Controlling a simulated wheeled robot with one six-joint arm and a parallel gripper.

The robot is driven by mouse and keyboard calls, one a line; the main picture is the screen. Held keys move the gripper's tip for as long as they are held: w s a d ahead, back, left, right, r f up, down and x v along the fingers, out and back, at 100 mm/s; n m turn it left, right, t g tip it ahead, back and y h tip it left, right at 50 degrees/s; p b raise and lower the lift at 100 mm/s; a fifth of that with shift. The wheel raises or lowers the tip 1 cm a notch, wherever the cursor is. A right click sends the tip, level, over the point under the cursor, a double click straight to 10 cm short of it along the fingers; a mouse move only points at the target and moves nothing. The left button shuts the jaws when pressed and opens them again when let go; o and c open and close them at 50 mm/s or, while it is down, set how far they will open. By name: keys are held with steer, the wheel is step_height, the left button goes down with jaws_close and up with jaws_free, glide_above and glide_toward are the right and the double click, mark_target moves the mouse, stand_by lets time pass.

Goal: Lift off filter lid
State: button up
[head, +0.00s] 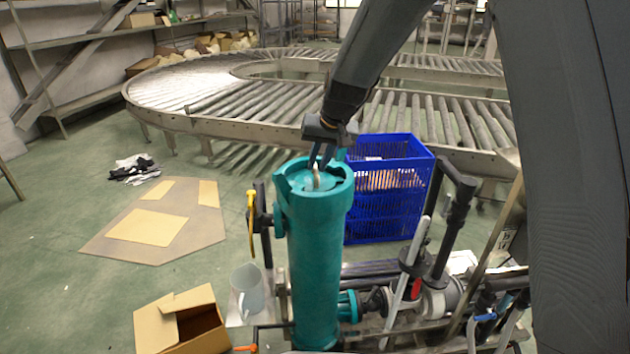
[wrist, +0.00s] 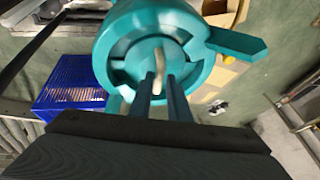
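The filter is a tall teal cylinder (head: 314,270) standing upright in the head view. Its teal lid (head: 300,178) sits in the notched top and carries a small pale upright handle (head: 317,178). The lid also shows in the wrist view (wrist: 135,62), with the handle (wrist: 159,66) at its middle. My gripper (head: 321,162) points down over the lid. In the wrist view its two dark fingers (wrist: 162,82) stand apart, with the handle's near end between their tips. A gap shows beside the handle, so the fingers do not look closed on it.
A blue crate (head: 385,210) stands close behind the filter. Pipes and valves (head: 425,285) crowd the right. A roller conveyor (head: 230,90) curves behind.

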mark_target(316, 168)
steer(key=shift+p+x, duration=0.5)
steer(key=shift+x, duration=1.4)
jaws_close()
steer(key=shift+w+r, duration=0.1)
steer(key=shift+r, duration=0.8)
steer(key=r, duration=0.1)
steer(key=r+b, duration=0.1)
steer(key=r, duration=0.1)
steer(key=r+b, duration=0.1)
steer(key=r, duration=0.1)
steer(key=shift+s+d+r, duration=0.2)
steer(key=shift+s+d, duration=0.1)
steer(key=shift+s, duration=0.05)
steer(key=s+d+b, duration=0.5)
steer(key=s+d, duration=0.4)
steer(key=s, duration=0.5)
steer(key=shift+s, duration=0.3)
